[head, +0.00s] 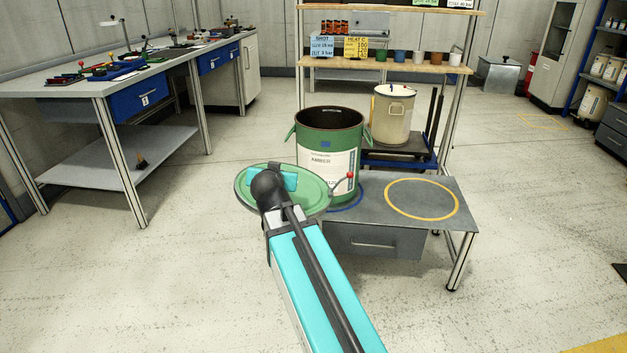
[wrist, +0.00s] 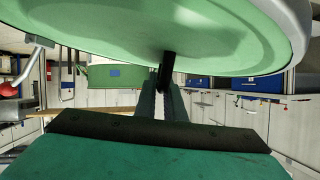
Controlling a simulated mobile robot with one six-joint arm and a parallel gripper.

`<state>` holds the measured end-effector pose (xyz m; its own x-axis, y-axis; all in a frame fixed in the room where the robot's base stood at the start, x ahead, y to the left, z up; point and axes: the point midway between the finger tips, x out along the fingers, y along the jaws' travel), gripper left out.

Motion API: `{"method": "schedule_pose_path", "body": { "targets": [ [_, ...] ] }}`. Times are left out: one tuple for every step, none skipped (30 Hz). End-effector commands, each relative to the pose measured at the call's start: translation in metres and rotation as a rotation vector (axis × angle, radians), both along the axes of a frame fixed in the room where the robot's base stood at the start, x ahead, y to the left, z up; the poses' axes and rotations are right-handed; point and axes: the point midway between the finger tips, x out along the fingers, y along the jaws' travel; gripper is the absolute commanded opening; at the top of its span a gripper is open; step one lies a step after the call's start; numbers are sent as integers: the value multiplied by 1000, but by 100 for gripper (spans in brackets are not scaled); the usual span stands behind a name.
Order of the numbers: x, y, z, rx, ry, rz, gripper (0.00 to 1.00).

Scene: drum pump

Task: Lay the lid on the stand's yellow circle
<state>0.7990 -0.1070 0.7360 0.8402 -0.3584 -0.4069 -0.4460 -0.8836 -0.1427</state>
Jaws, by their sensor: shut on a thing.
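The round green lid (head: 312,193) is held in the air left of the stand, in front of the drum. My gripper (wrist: 167,85) is shut on a dark grip piece at the lid, whose green face (wrist: 110,35) fills the top of the wrist view. In the head view my wrist covers the lid's middle and hides the fingers. The grey stand (head: 460,190) is to the right, with its yellow circle (head: 422,219) empty on top. The lid is clear of the circle.
An open green drum (head: 313,160) labelled AMBER stands just behind the lid. A red-knobbed lever (head: 349,175) shows between lid and stand. A cream drum (head: 393,115) stands behind on a cart. A workbench (head: 90,85) is at left. The floor in front is clear.

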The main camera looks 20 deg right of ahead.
Motion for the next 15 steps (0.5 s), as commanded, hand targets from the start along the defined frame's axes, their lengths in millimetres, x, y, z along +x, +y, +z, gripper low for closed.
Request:
{"method": "schedule_pose_path", "body": {
  "targets": [
    [3, 21, 9, 0, -5, 53, 0],
    [5, 32, 12, -1, -6, 82, 0],
    [6, 44, 15, 0, -7, 119, 0],
    [7, 52, 18, -1, -8, 144, 0],
    [8, 60, 20, -1, -9, 169, 0],
    [9, 69, 23, -1, -10, 201, 0],
    [9, 75, 25, -2, -13, 224, 0],
    [9, 80, 26, -2, -14, 244, 0],
    [10, 86, 28, -2, -16, 270, 0],
    [10, 90, 29, -3, -18, 289, 0],
    [10, 93, 30, -3, -19, 305, 0],
    [10, 96, 31, -3, -21, 324, 0],
    [10, 98, 32, -5, -23, 338, 0],
    [10, 100, 32, -4, -24, 349, 0],
    [11, 101, 33, -4, -26, 363, 0]
  ]
}}
